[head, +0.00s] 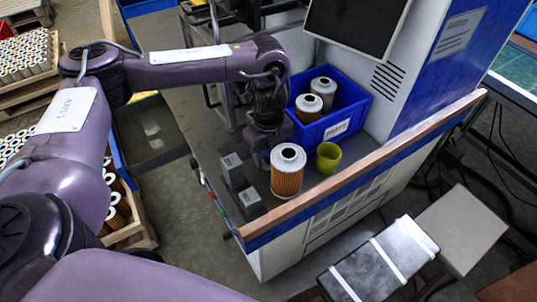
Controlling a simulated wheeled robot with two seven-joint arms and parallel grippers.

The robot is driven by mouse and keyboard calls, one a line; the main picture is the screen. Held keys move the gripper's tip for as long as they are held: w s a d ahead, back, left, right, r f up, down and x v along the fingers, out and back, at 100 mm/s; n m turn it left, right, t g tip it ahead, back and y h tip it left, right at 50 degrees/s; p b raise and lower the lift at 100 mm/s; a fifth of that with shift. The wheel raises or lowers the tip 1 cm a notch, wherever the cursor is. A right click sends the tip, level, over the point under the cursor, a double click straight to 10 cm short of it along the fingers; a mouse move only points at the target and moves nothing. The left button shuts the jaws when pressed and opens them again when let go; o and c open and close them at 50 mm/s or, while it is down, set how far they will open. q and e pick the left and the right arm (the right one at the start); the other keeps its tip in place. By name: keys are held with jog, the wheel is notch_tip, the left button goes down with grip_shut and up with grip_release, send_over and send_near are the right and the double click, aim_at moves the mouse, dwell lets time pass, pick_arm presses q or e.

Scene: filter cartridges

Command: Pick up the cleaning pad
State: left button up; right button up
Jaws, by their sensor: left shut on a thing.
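My left gripper (266,140) points down over the grey bench top, just left of the blue parts bin. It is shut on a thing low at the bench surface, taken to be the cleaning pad. The fingers and wrist hide nearly all of the pad, so its shape and colour cannot be told. I cannot tell whether it touches the bench. My right gripper is out of view.
A filter cartridge (287,171) and a yellow-green cup (328,157) stand close by on the right. The blue bin (340,128) holds two cartridges. Grey blocks (232,171) sit front left. A copper-coloured edge (370,160) bounds the bench; a monitor (358,22) overhangs behind.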

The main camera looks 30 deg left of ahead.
aim_at(269, 150)
pick_arm(q)
notch_tip(269, 150, up, 20)
jog(key=p, duration=0.5)
